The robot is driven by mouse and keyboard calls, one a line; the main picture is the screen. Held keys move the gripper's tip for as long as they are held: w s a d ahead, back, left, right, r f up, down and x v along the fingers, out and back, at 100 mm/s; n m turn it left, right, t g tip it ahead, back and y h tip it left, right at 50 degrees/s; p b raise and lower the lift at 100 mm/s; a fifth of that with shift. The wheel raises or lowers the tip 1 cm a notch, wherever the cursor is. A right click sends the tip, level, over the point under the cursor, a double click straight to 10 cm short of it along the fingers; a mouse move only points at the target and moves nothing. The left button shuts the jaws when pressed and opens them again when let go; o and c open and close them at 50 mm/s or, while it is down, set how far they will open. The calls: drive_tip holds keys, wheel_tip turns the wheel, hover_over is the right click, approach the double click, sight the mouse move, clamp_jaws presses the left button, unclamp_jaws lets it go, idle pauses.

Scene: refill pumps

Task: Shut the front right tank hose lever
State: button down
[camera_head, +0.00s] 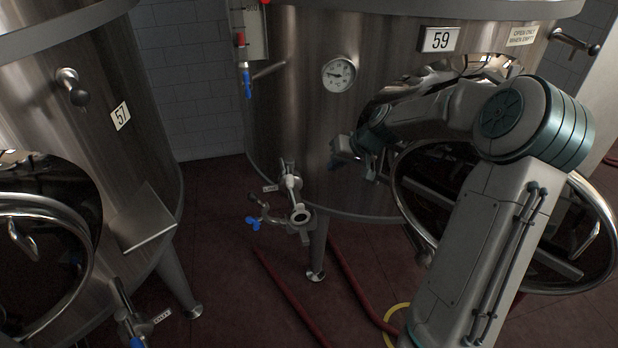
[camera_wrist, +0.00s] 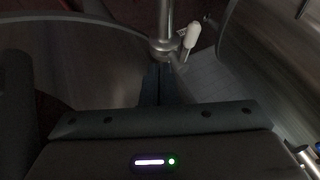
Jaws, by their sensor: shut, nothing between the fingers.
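The steel tank marked 59 (camera_head: 290,110) stands at the right in the head view. Low on its front is a hose outlet valve (camera_head: 291,190) with an open round mouth. A short flat lever (camera_head: 269,188) sticks out to its left. A small tap with a blue handle (camera_head: 253,223) hangs below and left. My gripper (camera_head: 345,150) is beside the tank wall, above and right of the valve and apart from it. In the wrist view, my dark fingers (camera_wrist: 158,85) are together and empty, just below a pale-knobbed handle (camera_wrist: 190,38) on a metal post.
The tank 59 hatch wheel (camera_head: 405,195) is behind and beside my arm. A pressure gauge (camera_head: 339,75) is above the gripper. Tank 57 (camera_head: 90,90) stands left with its own valve (camera_head: 130,315). Red hoses (camera_head: 290,295) lie on the floor.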

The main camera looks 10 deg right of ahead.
sight(290, 175)
drive_tip(key=w+a+f+p, duration=0.1)
drive_tip(key=w+a+f, duration=0.4)
drive_tip(key=a+f, duration=0.3)
drive_tip(key=shift+p, duration=0.3)
idle(0.3)
